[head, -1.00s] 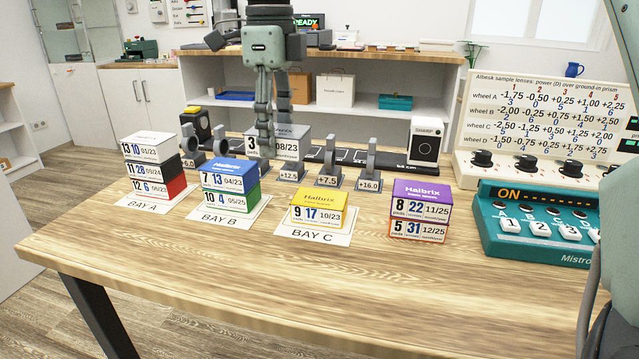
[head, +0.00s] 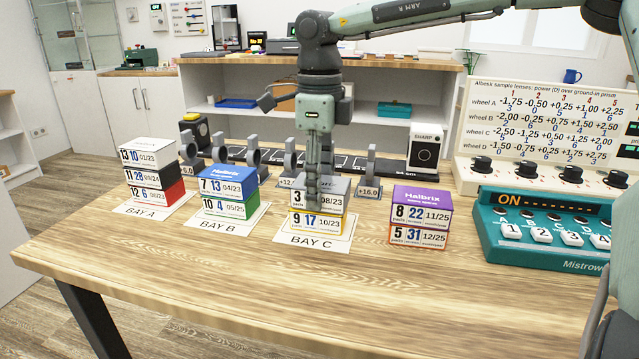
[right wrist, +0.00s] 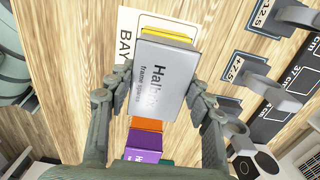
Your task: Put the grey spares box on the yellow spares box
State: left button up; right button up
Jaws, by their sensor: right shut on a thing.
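The grey spares box (head: 334,199), with a grey top and a white front label, is between the fingers of my right gripper (head: 313,203). It is level and right above the yellow spares box (head: 301,222), roughly lined up with it. I cannot tell whether the two touch or a thin gap is left. The yellow box stands on the white BAY C card (head: 318,240); its top is hidden. In the right wrist view the fingers close on both sides of the grey box (right wrist: 165,78), and a strip of the yellow box (right wrist: 168,34) shows past its edge. My left gripper is not in view.
Two-box stacks stand at BAY B (head: 228,192) and, purple on orange (head: 420,215), to the right. A three-box stack (head: 150,178) is at BAY A. Lens holders (head: 368,172) stand close behind. A teal switch panel (head: 545,230) is at right. The table front is clear.

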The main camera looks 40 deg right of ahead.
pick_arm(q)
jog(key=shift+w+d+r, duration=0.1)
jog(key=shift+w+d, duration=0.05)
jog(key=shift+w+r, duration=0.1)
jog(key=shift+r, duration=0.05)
pick_arm(e)
jog(key=o, duration=1.2)
jog(key=shift+o, duration=0.2)
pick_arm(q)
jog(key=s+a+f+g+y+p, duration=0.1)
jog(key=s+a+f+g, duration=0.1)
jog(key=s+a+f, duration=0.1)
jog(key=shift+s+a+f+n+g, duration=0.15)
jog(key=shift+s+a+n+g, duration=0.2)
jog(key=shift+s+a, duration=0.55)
pick_arm(e)
notch_tip(320, 180, up, 12)
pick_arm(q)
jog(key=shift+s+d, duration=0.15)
